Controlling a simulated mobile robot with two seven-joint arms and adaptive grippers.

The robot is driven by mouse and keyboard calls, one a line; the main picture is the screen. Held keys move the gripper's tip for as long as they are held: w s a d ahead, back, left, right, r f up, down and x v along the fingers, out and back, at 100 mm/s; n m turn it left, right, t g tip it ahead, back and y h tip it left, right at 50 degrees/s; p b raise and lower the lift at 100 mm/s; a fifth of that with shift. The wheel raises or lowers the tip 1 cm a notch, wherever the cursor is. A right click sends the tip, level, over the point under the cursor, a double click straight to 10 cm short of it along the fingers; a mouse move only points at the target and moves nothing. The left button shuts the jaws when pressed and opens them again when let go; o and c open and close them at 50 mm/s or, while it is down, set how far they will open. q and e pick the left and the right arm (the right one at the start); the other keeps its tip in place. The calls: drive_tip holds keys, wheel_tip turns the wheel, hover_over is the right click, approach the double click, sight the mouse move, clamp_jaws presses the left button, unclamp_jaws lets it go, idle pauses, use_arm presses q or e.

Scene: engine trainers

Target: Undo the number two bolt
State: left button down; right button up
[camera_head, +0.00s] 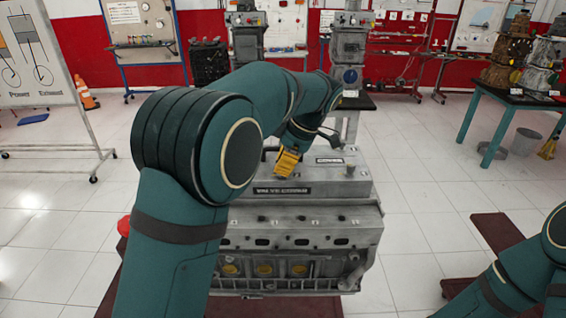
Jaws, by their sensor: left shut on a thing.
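The grey engine block (300,238) stands in front of me, with a grey cover on top (345,187). Several small bolt heads or studs show along its upper front edge, one near the middle (286,219). I cannot tell which is the number two bolt. My left arm reaches over the engine from the left. Its gripper (300,146) is above the cover and shut on a yellow tool (287,164) that points down at the cover. The tool's tip and any contact are too small to tell. My right gripper is out of view; part of that arm shows at lower right.
A dark red stand (497,232) shows right of the engine.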

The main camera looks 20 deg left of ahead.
use_arm(q)
drive_tip(key=shift+s+d+f, duration=0.1)
drive_tip(key=shift+d+f, duration=0.1)
drive_tip(key=shift+f, duration=0.1)
drive_tip(key=c, duration=0.9)
unclamp_jaws()
drive_tip(key=shift+r, duration=0.25)
drive_tip(key=shift+r, duration=0.25)
drive_tip(key=v, duration=1.1)
drive_tip(key=shift+d+r, duration=0.1)
drive_tip(key=shift+r, duration=0.05)
